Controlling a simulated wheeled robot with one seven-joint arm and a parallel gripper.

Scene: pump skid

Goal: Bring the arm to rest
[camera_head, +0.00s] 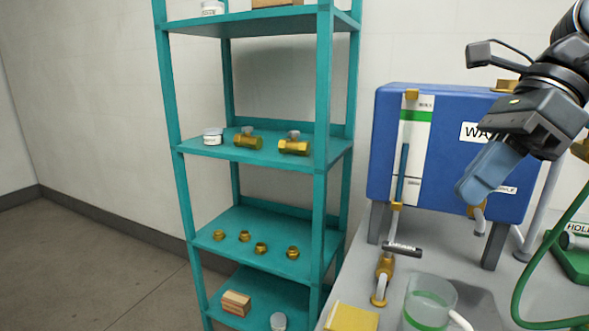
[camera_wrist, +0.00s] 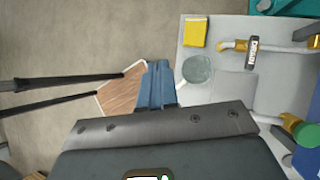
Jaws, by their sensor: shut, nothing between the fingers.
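My gripper (camera_head: 480,180) is at the right in the head view, raised in front of the blue tank (camera_head: 450,108). Its blue fingers are shut together with nothing between them. It points down and to the left, apart from the bench below. In the wrist view the shut fingers (camera_wrist: 156,68) are at the middle, left of the bench edge. Part of my arm is cut off by the head view's right edge.
A grey bench (camera_head: 470,285) bears a cup with green liquid (camera_head: 430,302), a yellow block (camera_head: 351,317) and a brass valve (camera_head: 385,268). A green hose (camera_head: 522,285) curves at the right. A teal shelf (camera_head: 322,150) stands left. Floor at far left is clear.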

